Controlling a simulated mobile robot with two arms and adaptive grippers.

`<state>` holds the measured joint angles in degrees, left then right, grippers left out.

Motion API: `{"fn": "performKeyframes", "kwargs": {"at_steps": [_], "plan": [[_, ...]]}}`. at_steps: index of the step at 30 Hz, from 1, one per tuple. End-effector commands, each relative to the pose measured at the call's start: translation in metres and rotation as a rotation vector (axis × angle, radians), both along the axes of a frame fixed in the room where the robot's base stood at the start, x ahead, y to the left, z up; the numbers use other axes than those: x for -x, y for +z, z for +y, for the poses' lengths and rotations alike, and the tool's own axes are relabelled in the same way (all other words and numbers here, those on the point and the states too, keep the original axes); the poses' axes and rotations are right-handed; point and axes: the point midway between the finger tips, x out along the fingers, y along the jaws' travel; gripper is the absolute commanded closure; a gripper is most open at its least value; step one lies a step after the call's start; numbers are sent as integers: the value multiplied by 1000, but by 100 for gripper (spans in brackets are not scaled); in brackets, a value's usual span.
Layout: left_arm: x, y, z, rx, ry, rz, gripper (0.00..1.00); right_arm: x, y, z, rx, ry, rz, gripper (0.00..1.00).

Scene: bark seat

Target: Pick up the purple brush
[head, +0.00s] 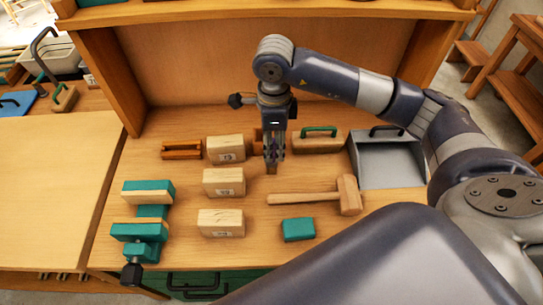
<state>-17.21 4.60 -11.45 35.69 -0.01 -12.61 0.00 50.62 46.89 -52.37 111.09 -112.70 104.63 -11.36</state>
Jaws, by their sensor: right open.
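My right gripper (273,160) points straight down over the middle of the workbench, its fingers apart. A small purple patch (273,153) shows between the fingers, with a tan end just below it. This fits the purple brush, but the fingers hide most of it, and I cannot tell whether they touch it. My left gripper is out of view.
Left of the gripper stand several wooden blocks (223,183) and an orange-brown tool (182,150). A mallet (345,195) and a teal block (298,230) lie in front. A green-handled wooden float (318,143) and grey metal dustpan (390,165) are right. A teal clamp (143,215) sits left.

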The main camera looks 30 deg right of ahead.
Motion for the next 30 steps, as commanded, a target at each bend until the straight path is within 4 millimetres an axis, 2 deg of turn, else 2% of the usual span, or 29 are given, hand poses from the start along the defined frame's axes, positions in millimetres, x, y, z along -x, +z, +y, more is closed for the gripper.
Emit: {"fn": "performKeyframes", "kwargs": {"at_steps": [4, 9, 18, 23, 24, 30], "plan": [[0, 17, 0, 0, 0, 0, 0, -5, -17, 2, 0, 0, 8, 59], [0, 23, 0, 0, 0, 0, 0, -7, -40, 1, 0, 0, 4, 59], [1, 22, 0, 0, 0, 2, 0, -7, -47, 1, 1, 1, 0, 59], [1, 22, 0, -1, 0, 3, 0, -7, -47, 1, 1, 1, 0, 96], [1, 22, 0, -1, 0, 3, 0, -7, -46, 1, 1, 1, 0, 100], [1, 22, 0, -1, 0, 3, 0, -7, -46, 1, 0, 1, 0, 100]]}}
